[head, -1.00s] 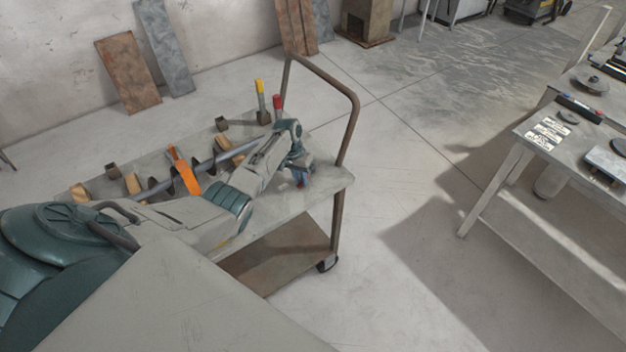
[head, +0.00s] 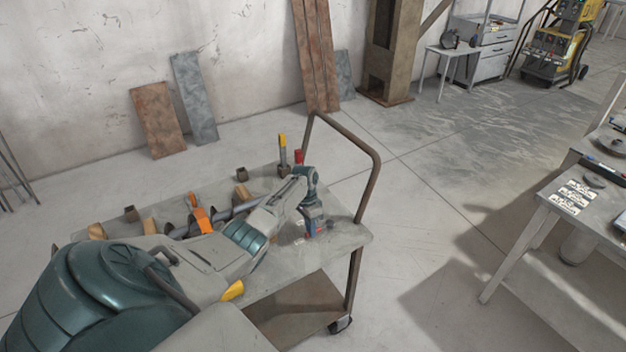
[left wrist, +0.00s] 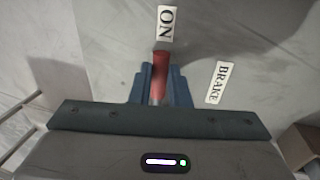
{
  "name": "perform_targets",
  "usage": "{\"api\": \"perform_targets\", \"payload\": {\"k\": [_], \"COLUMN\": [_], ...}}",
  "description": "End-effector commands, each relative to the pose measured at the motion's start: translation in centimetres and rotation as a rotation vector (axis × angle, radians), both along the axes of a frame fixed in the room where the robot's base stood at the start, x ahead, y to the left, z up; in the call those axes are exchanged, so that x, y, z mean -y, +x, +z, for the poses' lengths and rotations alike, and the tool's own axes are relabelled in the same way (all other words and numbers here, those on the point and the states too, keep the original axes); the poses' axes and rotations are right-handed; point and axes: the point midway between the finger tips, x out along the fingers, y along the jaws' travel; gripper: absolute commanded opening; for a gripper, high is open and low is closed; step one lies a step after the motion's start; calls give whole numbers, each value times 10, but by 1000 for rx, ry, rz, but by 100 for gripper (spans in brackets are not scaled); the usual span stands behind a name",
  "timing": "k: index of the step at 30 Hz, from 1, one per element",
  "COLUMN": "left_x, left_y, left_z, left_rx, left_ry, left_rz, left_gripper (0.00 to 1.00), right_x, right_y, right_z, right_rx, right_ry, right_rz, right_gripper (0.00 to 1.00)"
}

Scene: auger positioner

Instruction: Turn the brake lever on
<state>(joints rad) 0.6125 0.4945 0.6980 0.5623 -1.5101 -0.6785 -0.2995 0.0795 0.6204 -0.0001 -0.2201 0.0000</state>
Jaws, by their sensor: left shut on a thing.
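A red brake lever (left wrist: 160,66) shows in the left wrist view, with its tip by a white "ON" label (left wrist: 166,23). A white "BRAKE" label (left wrist: 219,82) lies to its right. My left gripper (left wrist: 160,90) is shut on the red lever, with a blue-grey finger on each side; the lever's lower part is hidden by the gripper. In the head view my left gripper (head: 313,222) is low over the right end of the cart top (head: 345,240), pointing down. The lever is mostly hidden there. My right gripper is not in view.
An auger (head: 240,208) with an orange part (head: 200,213) lies on the cart behind my left arm. A yellow-topped lever (head: 283,145) and a red-topped lever (head: 298,158) stand behind the gripper. The cart's handle (head: 375,165) rises at right. Open floor separates it from a table (head: 540,190).

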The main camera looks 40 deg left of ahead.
Motion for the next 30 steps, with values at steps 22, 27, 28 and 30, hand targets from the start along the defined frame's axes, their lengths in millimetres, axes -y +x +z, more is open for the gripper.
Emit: {"api": "perform_targets", "payload": {"k": [22,27,28,30], "left_x": [-2,-7,-8,-11], "left_y": [1,2,3,4], "left_z": [4,28,33,47], "left_rx": [2,4,6,6], "left_ry": [3,4,5,5], "left_rz": [-1,-2,-1,-2], "left_gripper": [38,38,38,38], "right_x": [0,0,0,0], "right_y": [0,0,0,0], "right_z": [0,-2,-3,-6], "right_rx": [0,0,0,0], "right_ry": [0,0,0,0], "right_rz": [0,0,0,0], "right_gripper": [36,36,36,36]}}
